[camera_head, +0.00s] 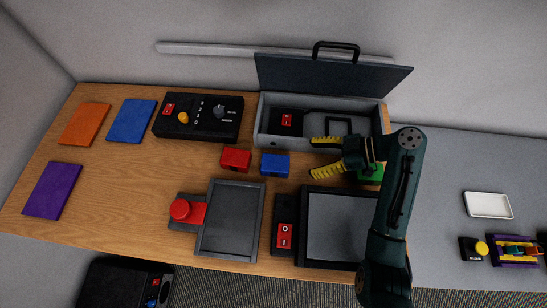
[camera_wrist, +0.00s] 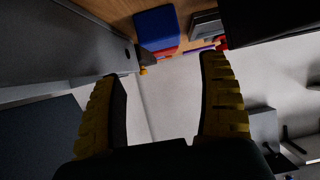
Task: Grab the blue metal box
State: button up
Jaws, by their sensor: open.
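The small blue metal box (camera_head: 275,165) sits on the wooden table just in front of the open grey case. It also shows near the top of the wrist view (camera_wrist: 157,27), beyond the fingertips. My gripper (camera_head: 318,155) is open and empty, with yellow ridged fingers pointing left. It is to the right of the blue box, with a gap between them. In the wrist view my gripper (camera_wrist: 164,68) has its fingers wide apart with nothing between them.
A red box (camera_head: 236,160) stands left of the blue one; a green box (camera_head: 371,174) is partly hidden by my arm. The grey case (camera_head: 264,114) has its lid up behind. A dark tablet-like panel (camera_head: 230,218) lies in front. Flat orange (camera_head: 85,124) and purple (camera_head: 53,190) pads lie left.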

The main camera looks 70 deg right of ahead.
aim_at(276, 163)
jog(key=x, duration=0.6)
jog(key=shift+w+b, duration=0.15)
jog(key=shift+b, duration=0.15)
jog(key=x, duration=0.5)
jog(key=shift+w+a+r+b, duration=0.15)
jog(key=shift+a+r+b, duration=0.05)
jog(key=shift+r+b, duration=0.15)
jog(key=shift+c, duration=0.2)
